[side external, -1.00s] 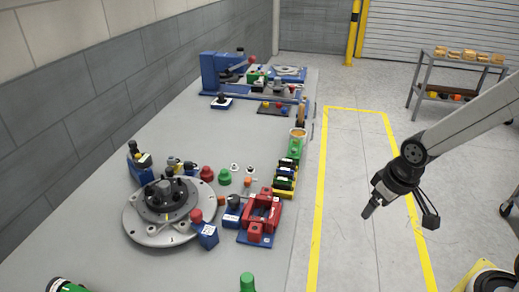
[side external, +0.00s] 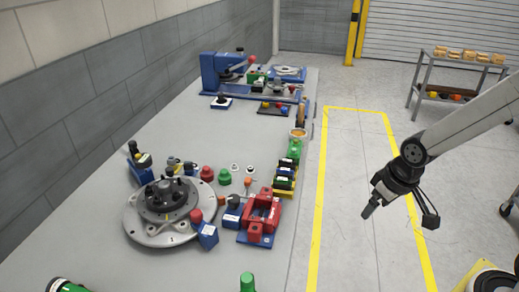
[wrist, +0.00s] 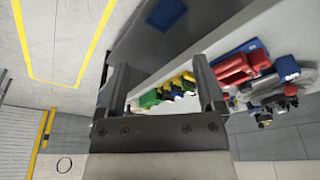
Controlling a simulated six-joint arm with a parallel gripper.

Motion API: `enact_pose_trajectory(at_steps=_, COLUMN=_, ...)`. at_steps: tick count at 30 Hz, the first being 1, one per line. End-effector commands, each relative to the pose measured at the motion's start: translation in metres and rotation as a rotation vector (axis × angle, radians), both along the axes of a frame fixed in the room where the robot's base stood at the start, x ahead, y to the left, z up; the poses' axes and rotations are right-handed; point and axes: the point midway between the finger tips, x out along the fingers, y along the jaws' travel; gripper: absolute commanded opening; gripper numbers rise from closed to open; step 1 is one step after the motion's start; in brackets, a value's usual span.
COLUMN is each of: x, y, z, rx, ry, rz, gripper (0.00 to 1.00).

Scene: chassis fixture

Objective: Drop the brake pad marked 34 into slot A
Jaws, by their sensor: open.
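My gripper (side external: 369,210) hangs over the floor to the right of the bench, apart from everything on it. In the wrist view its two jaws (wrist: 161,82) are spread with nothing between them. A red fixture (side external: 262,212) on a blue base sits near the bench's right edge; it also shows in the wrist view (wrist: 240,66). Behind it stands a rack with yellow, green and dark pieces (side external: 286,177), also in the wrist view (wrist: 172,90). White labels show on several parts, but they are too small to read, so I cannot tell which is pad 34 or slot A.
A round grey disc (side external: 139,222) with a dark hub lies left of the red fixture. Green and red knobs and small parts stand behind it. Blue fixtures (side external: 209,75) stand at the bench's far end. The floor beside the bench, marked with yellow lines, is free.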

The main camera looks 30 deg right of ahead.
Motion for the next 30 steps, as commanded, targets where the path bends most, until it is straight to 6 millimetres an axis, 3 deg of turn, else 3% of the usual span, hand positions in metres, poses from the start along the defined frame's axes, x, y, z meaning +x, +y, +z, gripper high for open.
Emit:
enact_pose_trajectory(at_steps=8, x=0.000, y=0.000, z=0.000, rx=0.000, ry=0.000, rz=0.000, gripper=0.87)
enact_pose_trajectory(at_steps=13, x=0.003, y=0.000, z=0.001, rx=0.003, ry=0.001, rz=-0.014, gripper=0.35)
enact_pose_trajectory(at_steps=20, x=0.025, y=0.001, z=0.004, rx=0.034, ry=0.014, rz=-0.143, gripper=0.35)
enact_pose_trajectory(at_steps=30, x=0.094, y=0.004, z=0.013, rx=0.118, ry=0.056, rz=-0.567, gripper=0.35)
